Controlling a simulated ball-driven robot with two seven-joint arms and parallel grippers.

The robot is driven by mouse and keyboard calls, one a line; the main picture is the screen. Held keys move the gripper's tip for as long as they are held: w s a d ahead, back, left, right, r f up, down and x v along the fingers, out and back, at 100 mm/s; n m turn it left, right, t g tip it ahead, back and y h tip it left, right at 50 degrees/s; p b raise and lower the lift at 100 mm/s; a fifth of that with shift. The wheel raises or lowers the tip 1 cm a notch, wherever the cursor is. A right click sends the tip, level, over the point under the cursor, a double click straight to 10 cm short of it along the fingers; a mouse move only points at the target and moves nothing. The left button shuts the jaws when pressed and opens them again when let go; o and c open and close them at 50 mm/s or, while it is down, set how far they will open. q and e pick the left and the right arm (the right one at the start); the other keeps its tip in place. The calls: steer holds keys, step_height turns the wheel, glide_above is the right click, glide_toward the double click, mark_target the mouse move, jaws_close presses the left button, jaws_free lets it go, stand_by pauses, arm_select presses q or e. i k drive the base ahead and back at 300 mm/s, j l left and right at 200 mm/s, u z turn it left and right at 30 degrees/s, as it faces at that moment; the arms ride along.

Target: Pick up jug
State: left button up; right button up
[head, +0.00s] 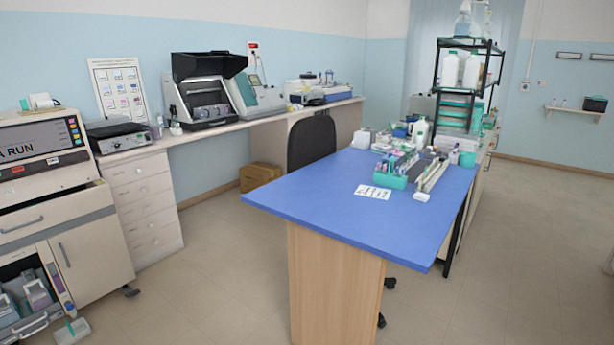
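Neither of my grippers is in view. No thing in the head view can be told with certainty as the jug. A white squeeze-type bottle (421,133) stands upright at the back of the blue-topped table (330,205). A small white container (362,139) stands to its left, too small to make out. Two white bottles (461,70) stand on the black rack, and a clear vessel (463,24) stands on its top shelf. Everything here is some way off and no gripper touches it.
A teal holder (390,179) with several small items, a long rack (432,174) and a white card (372,192) lie on the table. Its front half is bare. A black chair (312,138) stands behind it. The floor (220,265) left of the table is mostly clear.

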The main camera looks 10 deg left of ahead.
mark_target(149, 129)
steer(key=i+j+u, duration=0.4)
steer(key=i+u, duration=0.4)
steer(key=i, duration=0.15)
steer(key=i+u, duration=0.35)
steer(key=i, duration=0.15)
steer(key=i+l+u, duration=0.15)
steer(key=i+u, duration=0.45)
steer(key=i, duration=1.2)
